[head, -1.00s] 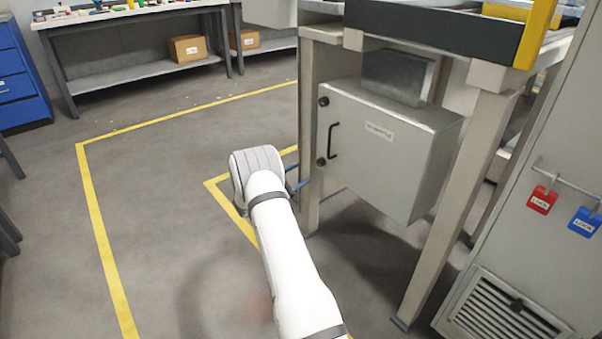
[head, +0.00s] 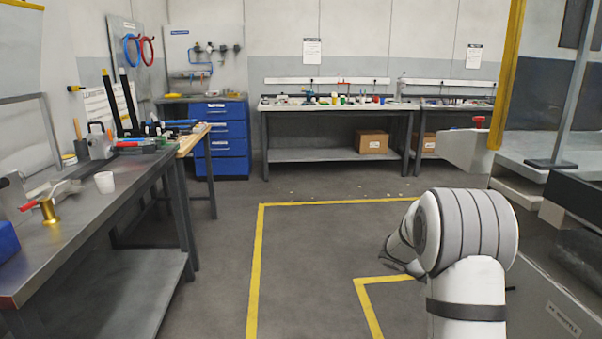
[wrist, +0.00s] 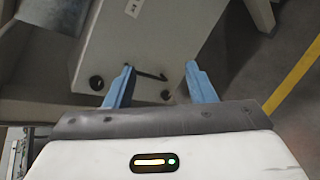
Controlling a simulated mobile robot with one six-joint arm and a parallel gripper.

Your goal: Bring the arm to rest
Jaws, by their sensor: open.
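My arm (head: 465,270) rises at the lower right of the head view, white with grey bands, bent at a large rounded joint. My gripper is hidden in the head view. In the wrist view my gripper (wrist: 155,84) shows two blue fingers spread apart with nothing between them. Beyond the fingers is a pale grey cabinet (wrist: 150,45) with a dark handle (wrist: 148,74) and round dark knobs. I cannot tell whether the fingers touch it.
A blue drawer unit (head: 228,140) and a long bench (head: 335,107) stand at the back. The floor between is clear, with yellow lines (head: 254,270). Machine parts stand close at the right.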

